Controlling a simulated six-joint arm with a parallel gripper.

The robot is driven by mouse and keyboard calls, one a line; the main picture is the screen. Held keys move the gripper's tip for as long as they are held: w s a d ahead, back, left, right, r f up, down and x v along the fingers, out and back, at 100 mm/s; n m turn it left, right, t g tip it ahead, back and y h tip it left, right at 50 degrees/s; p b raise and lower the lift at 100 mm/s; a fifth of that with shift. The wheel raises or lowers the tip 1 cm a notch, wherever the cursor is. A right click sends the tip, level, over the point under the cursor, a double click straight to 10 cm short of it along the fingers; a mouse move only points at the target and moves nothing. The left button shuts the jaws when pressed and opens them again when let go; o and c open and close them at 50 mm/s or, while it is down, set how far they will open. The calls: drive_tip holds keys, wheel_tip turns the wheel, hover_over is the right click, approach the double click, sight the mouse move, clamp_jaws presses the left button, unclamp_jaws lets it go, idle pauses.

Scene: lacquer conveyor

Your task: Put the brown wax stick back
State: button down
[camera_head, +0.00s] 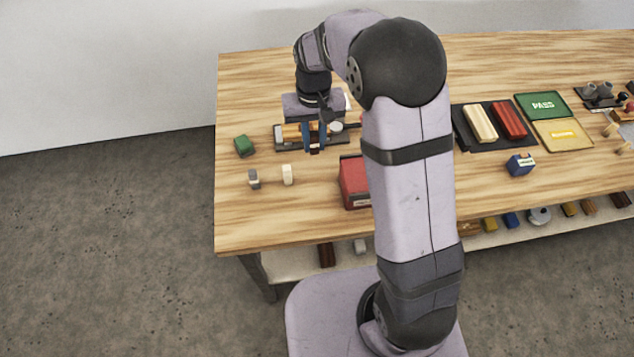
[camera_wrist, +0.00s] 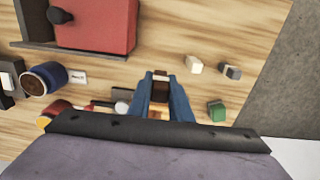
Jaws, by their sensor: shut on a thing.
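My gripper (camera_head: 314,146) has blue fingers and hangs over the left part of the table. In the wrist view its fingers (camera_wrist: 160,84) are shut on the brown wax stick (camera_wrist: 160,90), a small dark brown piece seen end-on between them. In the head view the stick is mostly hidden by the fingers. Just behind and below the fingers is a dark tray (camera_head: 282,146) with tan and amber pieces. An orange-tan piece (camera_wrist: 157,113) shows beneath the stick in the wrist view. I cannot tell whether the stick touches anything below.
A green block (camera_head: 244,146) stands left of the tray. A grey block (camera_head: 254,179) and a cream block (camera_head: 287,175) stand in front. A red box (camera_head: 353,183) is partly behind my arm.

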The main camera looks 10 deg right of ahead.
drive_tip(key=shift+s+d+f, duration=0.1)
drive_tip(key=shift+s+f, duration=0.1)
drive_tip(key=shift+s, duration=0.3)
drive_tip(key=shift+s+d+f, duration=0.1)
drive_tip(key=shift+s+f, duration=0.05)
drive_tip(key=shift+s, duration=0.35)
drive_tip(key=shift+f+p, duration=1.35)
drive_tip(key=shift+f, duration=3.55)
drive_tip(key=shift+f, duration=0.15)
drive_tip(key=c, duration=1.6)
unclamp_jaws()
